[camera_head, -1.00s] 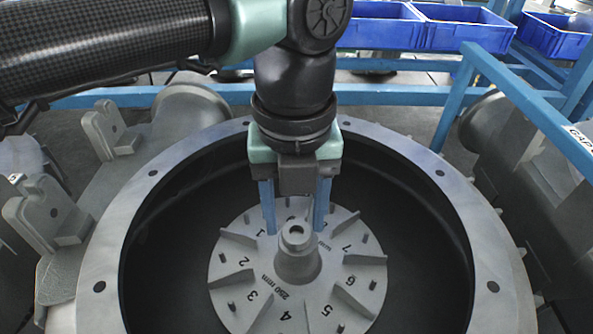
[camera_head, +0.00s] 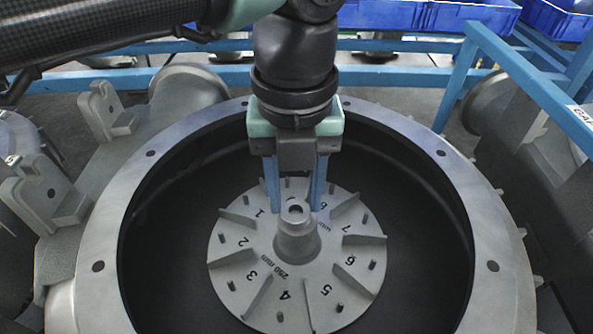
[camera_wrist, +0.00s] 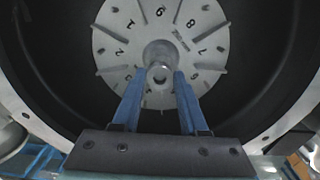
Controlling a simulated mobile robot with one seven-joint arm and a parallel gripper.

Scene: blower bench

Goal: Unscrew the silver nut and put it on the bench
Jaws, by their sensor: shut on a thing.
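The silver nut (camera_head: 294,211) is a small grey ring with a dark hole, at the top of the hub of the numbered grey impeller (camera_head: 233,281). My gripper (camera_head: 295,208) points straight down into the housing. Its two blue fingers stand on either side of the nut and are shut on it. In the wrist view the nut (camera_wrist: 160,76) shows between the fingertips of my gripper (camera_wrist: 160,77). The fingers hide parts of the nut's sides. I cannot tell whether the nut still sits on its thread.
A round grey housing rim (camera_head: 119,212) with bolt holes surrounds the impeller and my gripper, with a deep dark inside. Blue rails (camera_head: 455,85) and blue bins (camera_head: 470,17) stand behind. Grey castings (camera_head: 45,195) stand at the left. No bare bench top shows clearly.

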